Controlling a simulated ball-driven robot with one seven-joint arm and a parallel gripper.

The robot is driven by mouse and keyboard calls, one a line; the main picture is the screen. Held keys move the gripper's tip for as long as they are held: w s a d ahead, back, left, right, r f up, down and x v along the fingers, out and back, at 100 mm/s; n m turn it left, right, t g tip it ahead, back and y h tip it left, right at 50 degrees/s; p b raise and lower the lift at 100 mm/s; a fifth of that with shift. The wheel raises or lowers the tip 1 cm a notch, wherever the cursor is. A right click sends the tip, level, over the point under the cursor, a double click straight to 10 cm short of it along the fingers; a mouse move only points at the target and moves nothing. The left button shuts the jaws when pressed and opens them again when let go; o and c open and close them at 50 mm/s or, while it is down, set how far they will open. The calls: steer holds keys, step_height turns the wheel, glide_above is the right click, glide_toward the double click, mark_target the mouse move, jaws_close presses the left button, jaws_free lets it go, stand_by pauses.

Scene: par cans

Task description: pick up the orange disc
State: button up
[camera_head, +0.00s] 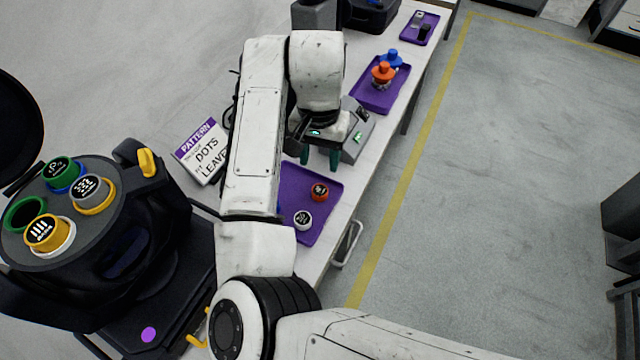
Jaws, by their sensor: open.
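An orange disc (320,191) with a dark marked top lies on the near purple tray (326,215). A white disc (303,220) with a dark marked top lies just below it on the same tray. A sliver of blue shows at the tray's left side, mostly hidden behind my arm. My gripper (319,160) points down with its two green-tipped fingers apart and nothing seen between them. It appears above the far end of the tray, up the picture from the orange disc. Its exact height above the tray is hard to tell.
A black round fixture (110,262) at left holds green, grey and yellow discs. A sign (203,152) reading "PATTERN" stands beside my arm. A grey device (357,135) is just behind my gripper. A farther purple tray (372,97) holds orange and blue knobbed pieces. Open floor lies right.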

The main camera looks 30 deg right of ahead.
mark_target(320, 190)
step_height(320, 190, down, 11)
steer(key=shift+r+p, duration=0.15)
steer(key=shift+p, duration=0.15)
stand_by(0.4)
steer(key=c, duration=0.8)
steer(key=shift+r, duration=0.15)
steer(key=shift+r, duration=0.6)
steer(key=s+d+r, duration=0.1)
steer(key=s+r, duration=1)
steer(key=s, duration=0.3)
steer(key=shift+d+r, duration=0.25)
steer(key=shift+r, duration=0.05)
